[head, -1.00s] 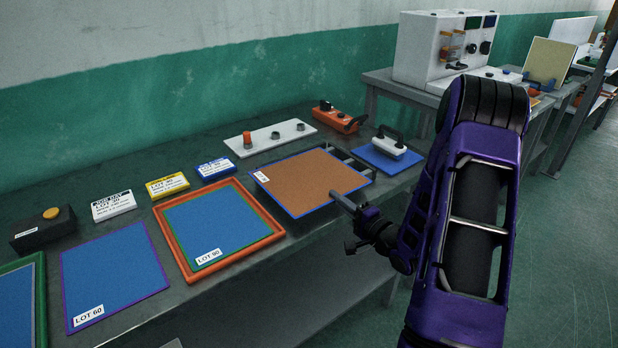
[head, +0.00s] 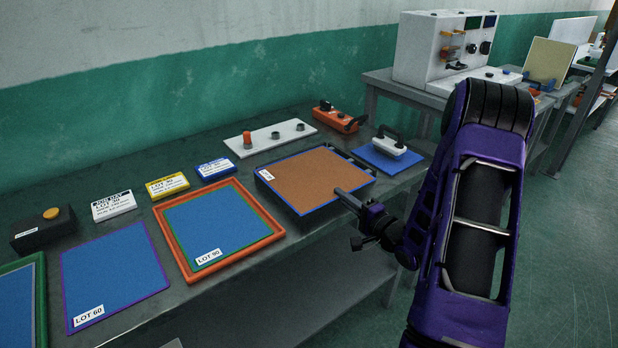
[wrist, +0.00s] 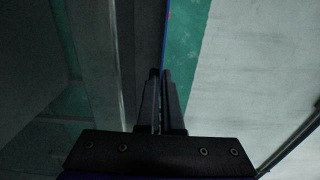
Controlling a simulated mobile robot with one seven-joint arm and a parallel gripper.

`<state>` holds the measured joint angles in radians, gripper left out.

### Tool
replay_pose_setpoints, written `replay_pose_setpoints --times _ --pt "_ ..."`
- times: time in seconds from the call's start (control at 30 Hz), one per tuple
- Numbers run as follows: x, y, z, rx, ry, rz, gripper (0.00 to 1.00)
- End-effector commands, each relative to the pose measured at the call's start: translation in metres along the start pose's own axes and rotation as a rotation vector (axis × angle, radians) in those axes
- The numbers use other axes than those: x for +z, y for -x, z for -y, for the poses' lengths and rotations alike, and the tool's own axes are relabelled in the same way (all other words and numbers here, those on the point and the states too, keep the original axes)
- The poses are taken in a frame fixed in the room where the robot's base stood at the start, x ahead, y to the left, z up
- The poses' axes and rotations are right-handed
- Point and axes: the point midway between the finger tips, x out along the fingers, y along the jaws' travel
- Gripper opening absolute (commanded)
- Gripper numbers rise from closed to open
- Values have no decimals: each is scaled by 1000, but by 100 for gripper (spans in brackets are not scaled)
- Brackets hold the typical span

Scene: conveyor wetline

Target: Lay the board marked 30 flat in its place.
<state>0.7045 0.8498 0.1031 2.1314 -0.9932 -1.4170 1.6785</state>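A brown board with a blue rim (head: 315,178) lies nearly level over a dark frame (head: 346,155) on the bench. Its white label (head: 266,175) is too small to read. My gripper (head: 345,197) is at the board's front right edge, its fingers shut on that edge. In the wrist view, the fingers (wrist: 162,85) are close together, with the blue rim (wrist: 166,35) running into the gap between them. The frame is mostly hidden under the board, and I cannot tell whether the board rests fully in it.
An orange tray (head: 176,240) with the LOT 90 board (head: 215,225) stands left, then the LOT 60 board (head: 112,270). Cards, a white panel (head: 271,135) and an orange device (head: 340,117) line the back. A blue plate with a handled block (head: 389,145) is right.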

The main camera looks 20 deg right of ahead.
Motion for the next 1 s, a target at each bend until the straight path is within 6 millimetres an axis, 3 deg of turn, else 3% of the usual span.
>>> replay_pose_setpoints --times 0.6,0.97,1.0 --pt "-19 -1 1 -1 2 3 0" --pt "-20 -1 1 -1 1 5 0" --pt "-20 -1 1 -1 1 5 10"
